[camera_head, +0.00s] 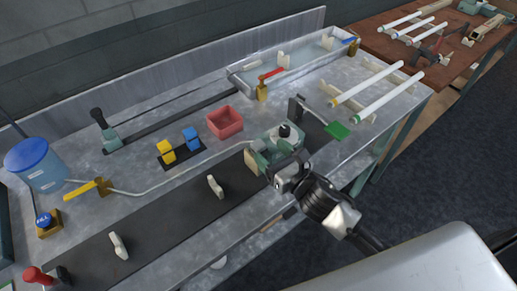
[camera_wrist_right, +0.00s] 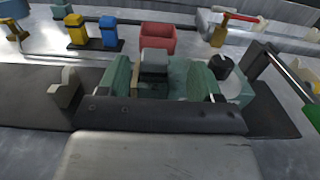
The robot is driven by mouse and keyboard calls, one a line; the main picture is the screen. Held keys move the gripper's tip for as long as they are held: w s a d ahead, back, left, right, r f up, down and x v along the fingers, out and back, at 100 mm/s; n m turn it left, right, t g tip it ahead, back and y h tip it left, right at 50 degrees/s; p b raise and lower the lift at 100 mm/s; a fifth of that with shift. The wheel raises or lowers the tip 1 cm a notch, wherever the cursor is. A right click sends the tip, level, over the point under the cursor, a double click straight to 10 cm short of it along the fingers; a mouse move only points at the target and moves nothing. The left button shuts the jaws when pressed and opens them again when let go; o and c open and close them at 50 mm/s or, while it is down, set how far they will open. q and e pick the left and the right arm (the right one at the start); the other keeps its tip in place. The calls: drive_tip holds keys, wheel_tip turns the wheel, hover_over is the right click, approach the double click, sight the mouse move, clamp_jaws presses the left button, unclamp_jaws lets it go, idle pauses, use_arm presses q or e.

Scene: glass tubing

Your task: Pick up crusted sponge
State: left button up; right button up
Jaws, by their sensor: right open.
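I cannot pick out a crusted sponge for certain in either view. A flat green piece (camera_head: 337,130) lies near the bench's front edge, at the end of a thin rod; a green patch (camera_wrist_right: 290,121) shows at the right of the wrist view. My right gripper (camera_head: 279,183) is open, just in front of the green clamp-like machine (camera_head: 275,148), with nothing seen held in it. In the wrist view the machine (camera_wrist_right: 188,76) fills the middle, right ahead of the gripper. My left gripper is not in view.
The metal bench carries a red bin (camera_head: 225,122), yellow (camera_head: 166,152) and blue (camera_head: 191,139) blocks, a blue-lidded bucket (camera_head: 38,165) and a shallow metal tray (camera_head: 290,70). White tubes (camera_head: 388,97) lie on the right. A dark mat (camera_head: 165,228) runs along the front.

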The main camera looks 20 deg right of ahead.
sight(263, 148)
drive_tip(key=x, duration=0.1)
drive_tip(key=p+x, duration=0.1)
drive_tip(key=x, duration=0.2)
drive_tip(key=shift+w+a+f, duration=0.15)
drive_tip(key=shift+a+f, duration=0.1)
drive_tip(key=shift+a, duration=0.15)
drive_tip(key=shift+w+f, duration=0.1)
drive_tip(key=shift+w, duration=0.1)
drive_tip(key=shift+s, duration=0.1)
drive_tip(key=shift+c, duration=0.6)
drive_tip(key=c, duration=0.9)
